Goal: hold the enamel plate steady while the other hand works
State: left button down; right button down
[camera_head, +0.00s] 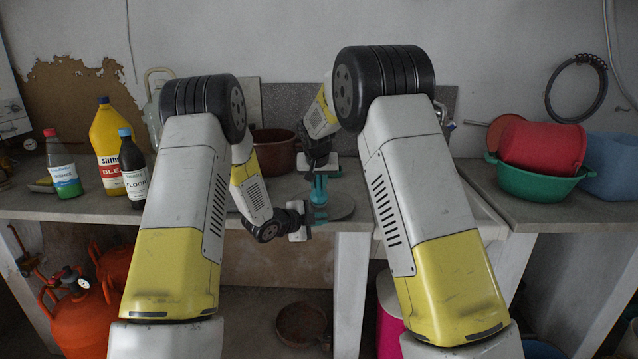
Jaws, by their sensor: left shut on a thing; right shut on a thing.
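The enamel plate seems to be the grey round disc (343,207) on the counter between my arms; its left part is hidden. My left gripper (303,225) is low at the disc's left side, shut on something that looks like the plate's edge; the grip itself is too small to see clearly. My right gripper (320,167) is above it, pointing down, shut on the top of a teal tool (319,195). The tool stands upright over the left part of the disc. I cannot tell whether its lower end touches the plate.
A brown pot (274,150) stands behind my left wrist. Bottles, including a yellow one (107,140) and a dark one (132,170), stand on the left counter. A green basin (530,183) with a red tub (542,146) sits on the right. Orange gas cylinders (80,318) stand below left.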

jog(key=shift+w+d, duration=0.35)
jog(key=shift+w, duration=0.5)
jog(key=shift+w+d, duration=0.3)
jog(key=shift+w, duration=0.55)
jog(key=shift+s+a+f, duration=0.1)
jog(key=shift+s+a, duration=0.15)
jog(key=shift+s, duration=0.4)
jog(key=shift+s+a, duration=0.25)
jog(key=shift+s, duration=0.35)
jog(key=shift+s+a+f, duration=0.1)
jog(key=shift+s+a, duration=0.15)
jog(key=shift+s, duration=0.4)
jog(key=shift+r, duration=0.1)
jog(key=shift+r, duration=3.5)
